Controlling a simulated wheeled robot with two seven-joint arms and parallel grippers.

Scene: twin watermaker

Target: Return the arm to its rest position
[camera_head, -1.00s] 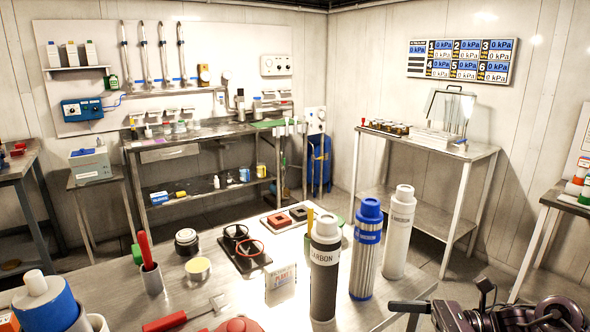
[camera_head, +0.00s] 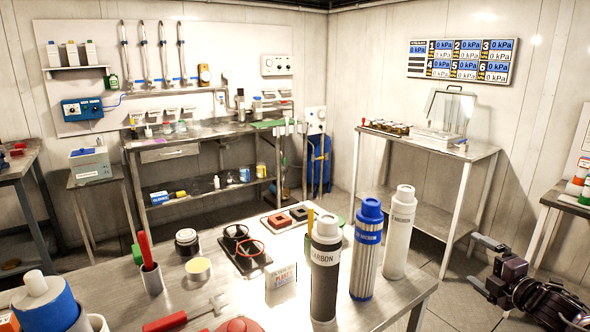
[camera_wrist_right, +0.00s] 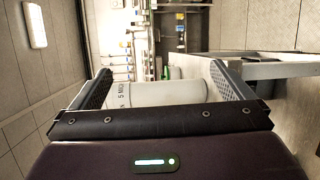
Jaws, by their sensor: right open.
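My right gripper (camera_head: 482,264) is in the head view at the lower right, beyond the table's right edge. Its fingers point left and are apart with nothing held. In the right wrist view the open fingers (camera_wrist_right: 165,78) frame a white cartridge (camera_wrist_right: 165,93). In the head view this white cartridge (camera_head: 398,235) stands upright on the table, clear of the gripper. My left gripper is not in view.
A side table (camera_head: 430,145) stands behind. Floor (camera_head: 455,285) shows between the table and the gripper.

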